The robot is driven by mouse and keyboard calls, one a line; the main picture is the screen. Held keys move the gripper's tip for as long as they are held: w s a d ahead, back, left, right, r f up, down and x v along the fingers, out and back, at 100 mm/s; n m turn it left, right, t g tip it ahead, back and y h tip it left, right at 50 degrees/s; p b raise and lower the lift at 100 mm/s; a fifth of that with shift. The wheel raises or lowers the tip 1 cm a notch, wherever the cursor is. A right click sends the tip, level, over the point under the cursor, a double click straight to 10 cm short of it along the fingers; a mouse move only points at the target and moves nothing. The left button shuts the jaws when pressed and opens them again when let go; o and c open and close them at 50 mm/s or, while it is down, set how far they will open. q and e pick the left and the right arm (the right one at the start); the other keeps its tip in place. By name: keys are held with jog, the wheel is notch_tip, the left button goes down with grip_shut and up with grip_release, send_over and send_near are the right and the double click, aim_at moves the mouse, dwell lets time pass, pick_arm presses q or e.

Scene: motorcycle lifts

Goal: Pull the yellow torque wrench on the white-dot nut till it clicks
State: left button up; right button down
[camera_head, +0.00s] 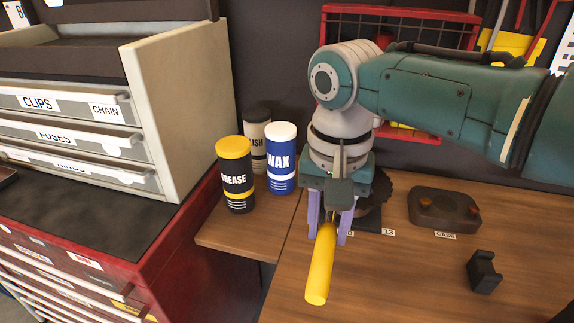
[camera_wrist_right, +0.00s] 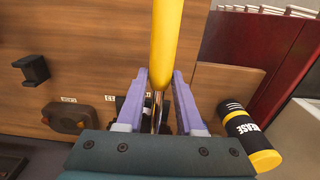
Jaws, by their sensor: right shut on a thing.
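The yellow torque wrench (camera_head: 320,270) is seen over the wooden bench, its yellow handle pointing toward the front. My right gripper (camera_head: 329,234) has its purple fingers on either side of the wrench near the inner end of the handle and is shut on it. In the right wrist view the handle (camera_wrist_right: 167,40) runs up out of the picture, and a thin metal shaft shows between the fingers (camera_wrist_right: 160,80). The wrench's head is hidden behind the gripper. The white-dot nut cannot be seen. My left gripper is in neither view.
A grease can (camera_head: 236,175), a wax can (camera_head: 281,160) and a polish can (camera_head: 257,135) stand left of the gripper. A brown case (camera_head: 445,209) and a black holder (camera_head: 484,271) are on the bench at right. A dark toothed disc (camera_head: 378,190) lies behind the gripper.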

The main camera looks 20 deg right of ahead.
jog(key=shift+w+r, duration=0.1)
pick_arm(q)
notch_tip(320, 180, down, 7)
jog(key=b, duration=0.6)
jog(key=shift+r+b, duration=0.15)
jog(key=shift+b, duration=0.25)
pick_arm(e)
jog(key=w+a+m, duration=0.1)
jog(key=a, duration=0.1)
jog(key=w+a+m, duration=0.1)
jog(key=w+a, duration=0.1)
jog(key=shift+w+a+m, duration=0.2)
jog(key=shift+w+m, duration=0.05)
jog(key=shift+m, duration=0.15)
